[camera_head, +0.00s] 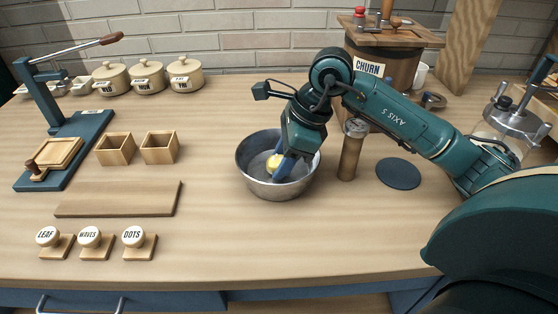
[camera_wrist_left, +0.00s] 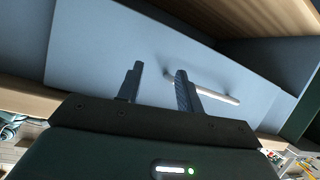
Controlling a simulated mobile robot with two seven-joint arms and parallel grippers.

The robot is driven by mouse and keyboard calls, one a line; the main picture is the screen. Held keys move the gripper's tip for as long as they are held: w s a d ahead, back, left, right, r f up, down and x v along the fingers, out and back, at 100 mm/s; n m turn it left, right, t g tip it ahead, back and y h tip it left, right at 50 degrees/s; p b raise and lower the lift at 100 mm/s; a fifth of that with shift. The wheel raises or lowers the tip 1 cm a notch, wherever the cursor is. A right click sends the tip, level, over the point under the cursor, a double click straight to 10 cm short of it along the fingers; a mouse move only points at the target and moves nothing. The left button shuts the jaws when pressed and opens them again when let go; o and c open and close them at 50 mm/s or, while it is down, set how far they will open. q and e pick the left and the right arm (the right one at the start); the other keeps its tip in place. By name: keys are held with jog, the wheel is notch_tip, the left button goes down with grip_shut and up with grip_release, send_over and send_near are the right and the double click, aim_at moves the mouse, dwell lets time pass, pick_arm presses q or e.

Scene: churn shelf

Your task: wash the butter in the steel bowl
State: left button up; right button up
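The steel bowl (camera_head: 250,180) stands upright on the wooden counter, in the middle of the head view. A yellow lump of butter (camera_head: 273,161) is inside it, partly hidden by my right gripper. My right gripper (camera_head: 279,167) reaches down into the bowl from above, its blue finger against or just beside the butter. I cannot tell whether the fingers are closed on it. My left gripper (camera_wrist_left: 158,80) shows only in its wrist view, its two dark fingers apart with nothing between them, in front of a blue-grey drawer front with a metal handle (camera_wrist_left: 215,94).
Left are two wooden boxes (camera_head: 160,148), a board (camera_head: 118,199), labelled stamps (camera_head: 90,240), a lever press (camera_head: 62,140) and lidded crocks (camera_head: 147,76).

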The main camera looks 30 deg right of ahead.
jog(key=shift+w+a, duration=0.1)
jog(key=shift+a, duration=0.2)
dwell(0.4)
jog(key=shift+r+p, duration=2.55)
jog(key=shift+r, duration=1.25)
notch_tip(320, 180, up, 4)
jog(key=p, duration=0.2)
jog(key=shift+p, duration=0.3)
jog(key=shift+f, duration=0.1)
